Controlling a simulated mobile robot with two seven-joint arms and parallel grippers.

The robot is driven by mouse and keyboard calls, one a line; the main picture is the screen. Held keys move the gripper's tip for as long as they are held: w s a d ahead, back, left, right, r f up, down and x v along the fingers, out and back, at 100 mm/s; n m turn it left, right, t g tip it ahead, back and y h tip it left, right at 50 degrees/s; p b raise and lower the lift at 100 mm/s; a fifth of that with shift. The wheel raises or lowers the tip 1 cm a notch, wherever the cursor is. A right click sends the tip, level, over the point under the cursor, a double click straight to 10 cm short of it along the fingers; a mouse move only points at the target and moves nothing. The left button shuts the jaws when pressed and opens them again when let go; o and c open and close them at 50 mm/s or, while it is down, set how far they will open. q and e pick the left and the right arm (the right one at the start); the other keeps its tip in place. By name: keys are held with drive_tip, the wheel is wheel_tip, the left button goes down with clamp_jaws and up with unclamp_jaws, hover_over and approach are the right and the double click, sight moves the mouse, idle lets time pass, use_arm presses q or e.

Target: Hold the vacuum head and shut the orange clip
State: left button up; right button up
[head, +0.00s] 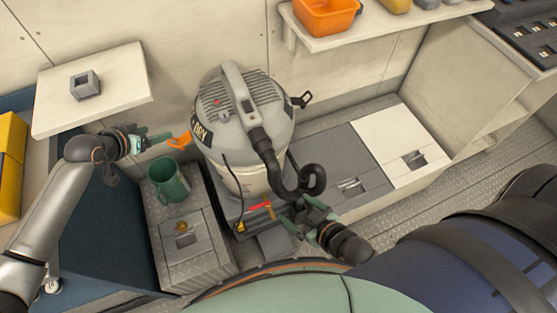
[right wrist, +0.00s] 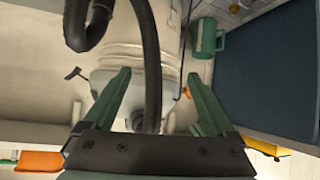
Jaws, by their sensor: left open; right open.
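The vacuum (head: 240,165) stands upright, with a grey head (head: 232,92) on its pale drum. The orange clip (head: 180,141) sticks outward from the drum's left side, apparently unlatched. A black clip (head: 302,100) juts from the right side. My left gripper (head: 160,138) is open just left of the orange clip; whether it touches the clip is unclear. My right gripper (head: 302,214) is open and low in front of the vacuum, below the head. In the right wrist view, the black hose (right wrist: 150,60) passes behind and between its open fingers (right wrist: 160,95).
A green mug (head: 168,180) stands on a locker left of the vacuum. A white shelf (head: 120,95) holding a grey block (head: 85,85) is at upper left. An orange bin (head: 325,15) sits on the upper shelf. Locker tops (head: 355,165) right of the vacuum are mostly clear.

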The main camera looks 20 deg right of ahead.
drive_tip(key=w+r+n+t, duration=0.4)
drive_tip(key=n, duration=0.1)
drive_tip(key=n+t, duration=0.3)
drive_tip(key=n, duration=0.1)
approach(261, 144)
drive_tip(key=shift+n+y, duration=0.3)
drive_tip(key=shift+y, duration=0.1)
drive_tip(key=w, duration=0.3)
drive_tip(key=w+f, duration=0.1)
drive_tip(key=w, duration=0.3)
drive_tip(key=w+a+f, duration=0.1)
drive_tip(key=w, duration=0.3)
drive_tip(key=shift+w+f, duration=0.2)
clamp_jaws()
idle(0.7)
